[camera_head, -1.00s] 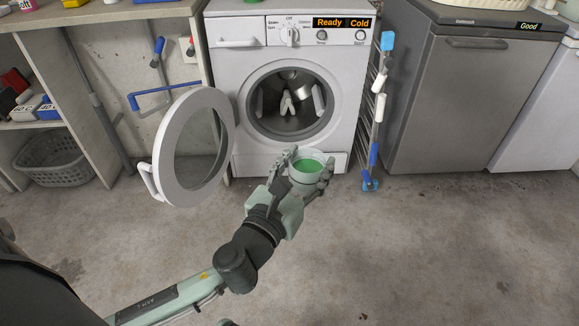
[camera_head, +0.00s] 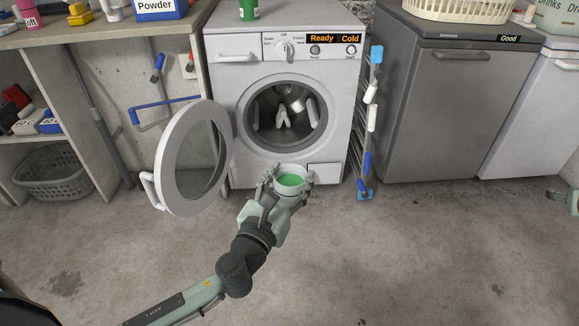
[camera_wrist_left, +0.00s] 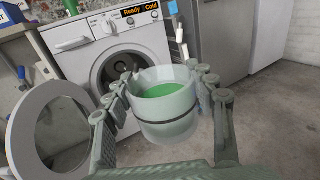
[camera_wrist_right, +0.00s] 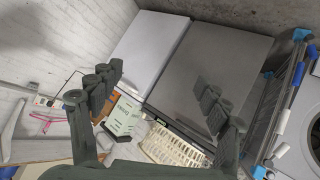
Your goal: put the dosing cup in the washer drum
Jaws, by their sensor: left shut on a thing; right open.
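The dosing cup (camera_head: 290,183) is a whitish, see-through cup with green liquid in it. My left gripper (camera_head: 287,187) is shut on it and holds it upright in front of and below the washer's opening. In the left wrist view the cup (camera_wrist_left: 162,105) sits between the fingers, with a dark band around it. The washer drum (camera_head: 285,112) shows inside the round opening, dark metal with pale paddles. The washer door (camera_head: 222,150) is swung open to the left. My right gripper (camera_wrist_right: 150,100) is open and empty in the right wrist view, away from the washer.
A folded drying rack (camera_head: 368,125) stands just right of the washer, beside a grey appliance (camera_head: 440,110). A grey basket (camera_head: 52,185) sits under the shelf at left. A green can (camera_head: 248,10) stands on the washer. The floor in front is clear.

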